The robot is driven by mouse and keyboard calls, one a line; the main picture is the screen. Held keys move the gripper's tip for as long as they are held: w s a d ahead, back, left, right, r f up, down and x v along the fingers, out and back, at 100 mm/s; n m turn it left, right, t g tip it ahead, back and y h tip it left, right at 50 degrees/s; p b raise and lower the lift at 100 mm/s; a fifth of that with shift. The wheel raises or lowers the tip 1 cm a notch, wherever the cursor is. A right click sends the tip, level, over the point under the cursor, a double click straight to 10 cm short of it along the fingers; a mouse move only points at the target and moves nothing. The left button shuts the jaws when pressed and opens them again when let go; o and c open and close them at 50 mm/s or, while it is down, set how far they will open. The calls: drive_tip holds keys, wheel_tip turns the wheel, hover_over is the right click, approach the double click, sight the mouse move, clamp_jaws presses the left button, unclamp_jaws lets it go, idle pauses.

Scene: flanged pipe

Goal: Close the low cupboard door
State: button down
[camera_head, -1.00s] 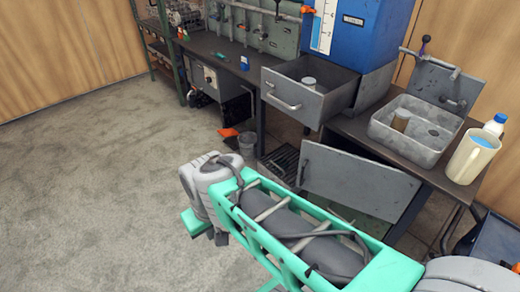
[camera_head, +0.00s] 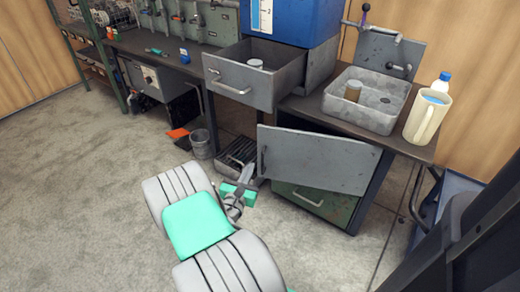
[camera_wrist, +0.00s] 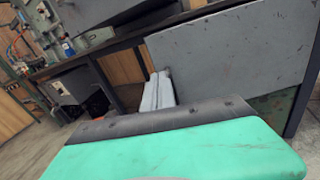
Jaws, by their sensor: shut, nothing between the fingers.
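The low cupboard door (camera_head: 318,160) is a scuffed grey panel under the bench at the right. It stands open, out from the dark opening behind it. Its handle (camera_head: 264,159) is at the left edge. The door also fills the upper right of the wrist view (camera_wrist: 235,58). My gripper (camera_head: 246,170) is just left of the door's handle edge, low over the floor. Its light grey fingers (camera_wrist: 158,90) are shut and empty in the wrist view, beside the door's left edge. I cannot tell whether they touch it.
A green drawer front (camera_head: 312,203) sits below the door. An open grey drawer (camera_head: 240,85) juts out above. A metal sink (camera_head: 365,105) and a cream jug (camera_head: 428,118) stand on the bench. A small bin (camera_head: 201,145) is left. The left floor is clear.

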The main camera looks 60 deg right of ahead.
drive_tip(key=n, duration=0.1)
approach(262, 138)
drive_tip(key=d, duration=0.4)
drive_tip(key=w+d, duration=0.1)
drive_tip(key=d, duration=0.1)
drive_tip(key=shift+d+f+p, duration=0.2)
drive_tip(key=shift+d+p, duration=0.1)
drive_tip(key=shift+d, duration=0.1)
